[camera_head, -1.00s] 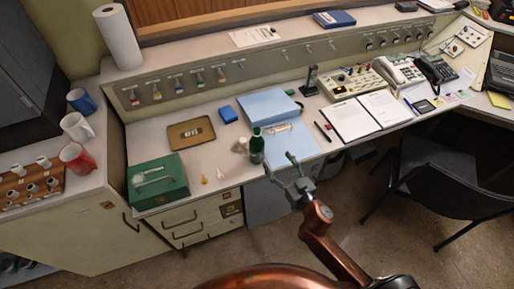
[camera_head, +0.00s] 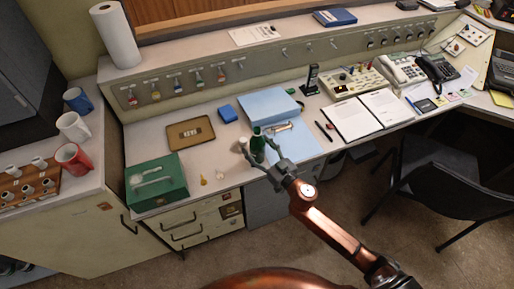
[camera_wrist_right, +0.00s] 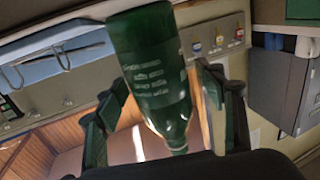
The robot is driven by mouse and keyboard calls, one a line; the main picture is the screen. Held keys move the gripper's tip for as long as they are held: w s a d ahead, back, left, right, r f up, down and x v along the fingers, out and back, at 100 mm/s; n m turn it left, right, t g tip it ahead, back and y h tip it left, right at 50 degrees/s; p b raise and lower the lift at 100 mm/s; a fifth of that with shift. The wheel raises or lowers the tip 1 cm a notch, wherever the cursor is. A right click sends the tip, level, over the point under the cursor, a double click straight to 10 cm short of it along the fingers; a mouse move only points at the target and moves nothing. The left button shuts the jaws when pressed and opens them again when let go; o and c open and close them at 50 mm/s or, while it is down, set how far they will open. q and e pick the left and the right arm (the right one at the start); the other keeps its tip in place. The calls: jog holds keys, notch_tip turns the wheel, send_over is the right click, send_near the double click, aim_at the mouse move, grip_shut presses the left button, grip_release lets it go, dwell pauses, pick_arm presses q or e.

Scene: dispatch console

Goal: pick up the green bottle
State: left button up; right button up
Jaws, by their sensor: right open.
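The green bottle (camera_head: 257,147) stands upright on the desk near its front edge, in front of the blue folders. My right gripper (camera_head: 258,153) is at the bottle, with its open fingers on either side of it in the head view; they hide part of the bottle. In the right wrist view the bottle (camera_wrist_right: 155,70) with its printed label lies between the two open fingers (camera_wrist_right: 160,112), with gaps visible beside it. My left gripper does not show in either view.
A green box (camera_head: 157,183) is at the left front of the desk. A blue folder (camera_head: 268,104) lies behind. An open notebook (camera_head: 365,115) and a black chair (camera_head: 455,180) are to the right.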

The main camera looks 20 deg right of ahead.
jog(key=shift+c, duration=0.4)
jog(key=c, duration=1.3)
jog(key=shift+r, duration=0.15)
